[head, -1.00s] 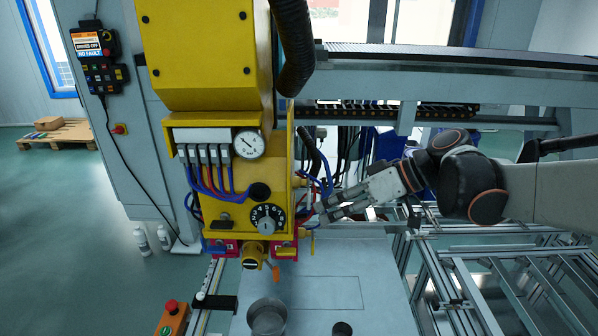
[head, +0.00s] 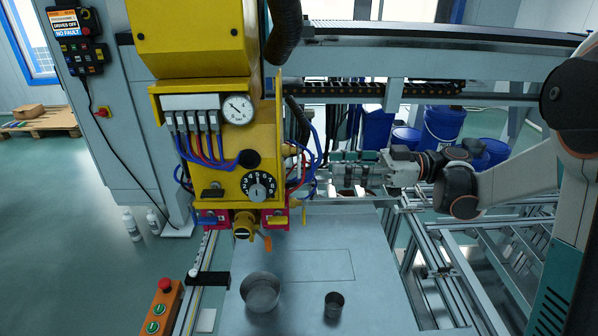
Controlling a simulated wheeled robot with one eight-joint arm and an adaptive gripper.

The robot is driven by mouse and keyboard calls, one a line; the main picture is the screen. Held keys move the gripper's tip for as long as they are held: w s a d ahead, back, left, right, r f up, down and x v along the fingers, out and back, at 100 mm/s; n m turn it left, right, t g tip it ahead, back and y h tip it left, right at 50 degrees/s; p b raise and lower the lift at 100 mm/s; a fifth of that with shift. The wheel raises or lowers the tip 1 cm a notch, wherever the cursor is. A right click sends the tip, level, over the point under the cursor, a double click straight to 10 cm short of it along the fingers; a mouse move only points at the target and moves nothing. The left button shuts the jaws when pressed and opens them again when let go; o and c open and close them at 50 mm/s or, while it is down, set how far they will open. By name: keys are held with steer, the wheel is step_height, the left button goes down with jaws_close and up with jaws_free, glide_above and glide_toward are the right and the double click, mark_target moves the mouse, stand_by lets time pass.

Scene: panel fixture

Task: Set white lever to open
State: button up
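No white lever can be made out for certain; the right side face of the yellow panel (head: 228,183) is turned away from the view. A small white-tipped part (head: 193,272) sits by a black bracket at the lower left, but I cannot tell if it is a lever. My gripper (head: 331,171) is to the right of the yellow panel, pointing left towards its side hoses. Its fingers look apart, with nothing seen between them. The fingertips are close to the blue hoses (head: 318,150); contact cannot be told.
The panel carries a gauge (head: 238,109), a numbered dial (head: 258,187), a blue handle (head: 207,218) and an orange lever (head: 267,241). Below, a large cup (head: 261,291) and a small cup (head: 334,305) stand on the grey table (head: 385,310). Metal frames (head: 440,270) lie to the right.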

mark_target(299, 177)
steer(key=a+b, duration=0.2)
steer(key=a, duration=0.7)
steer(key=shift+w+a, duration=0.15)
steer(key=shift+a, duration=0.2)
jaws_close()
